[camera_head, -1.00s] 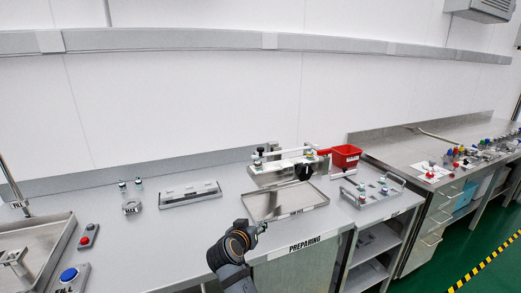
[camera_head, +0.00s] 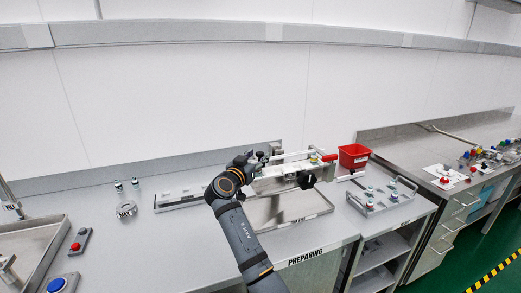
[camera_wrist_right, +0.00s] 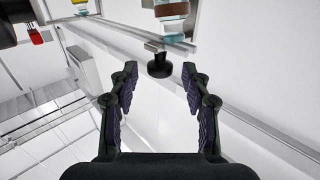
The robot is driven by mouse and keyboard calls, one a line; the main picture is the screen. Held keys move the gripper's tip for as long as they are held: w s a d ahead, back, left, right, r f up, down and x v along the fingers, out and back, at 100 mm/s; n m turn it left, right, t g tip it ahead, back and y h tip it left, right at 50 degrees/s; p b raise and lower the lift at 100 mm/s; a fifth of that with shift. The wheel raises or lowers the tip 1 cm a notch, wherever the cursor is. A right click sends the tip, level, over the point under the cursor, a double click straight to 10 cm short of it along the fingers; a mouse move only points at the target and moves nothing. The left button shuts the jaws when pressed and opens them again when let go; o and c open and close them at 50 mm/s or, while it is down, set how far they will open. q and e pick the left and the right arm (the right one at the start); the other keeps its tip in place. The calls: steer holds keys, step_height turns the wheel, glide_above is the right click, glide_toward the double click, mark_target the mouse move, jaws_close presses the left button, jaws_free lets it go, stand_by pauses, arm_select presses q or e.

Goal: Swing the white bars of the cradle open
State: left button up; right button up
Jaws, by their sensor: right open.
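The cradle (camera_head: 285,183) is a metal holder standing at the back of the counter, with white bars (camera_head: 292,155) along its top and a red end on the right. A black knob (camera_head: 306,180) is on its front. My right gripper (camera_head: 259,158) is at the cradle's left end. In the right wrist view my right gripper (camera_wrist_right: 160,95) is open and empty. A dark round knob (camera_wrist_right: 159,66) on a short metal stem lies just beyond and between its fingertips, apart from them. My left gripper is not in view.
A metal tray (camera_head: 290,219) lies in front of the cradle. A red bin (camera_head: 354,155) and a handled rack of vials (camera_head: 382,197) stand to the right. A long grey plate (camera_head: 178,203) lies left of my arm, partly hidden. Glass vials show in the wrist view (camera_wrist_right: 172,12).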

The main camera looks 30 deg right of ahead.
steer(key=shift+x, duration=1.35)
jaws_close()
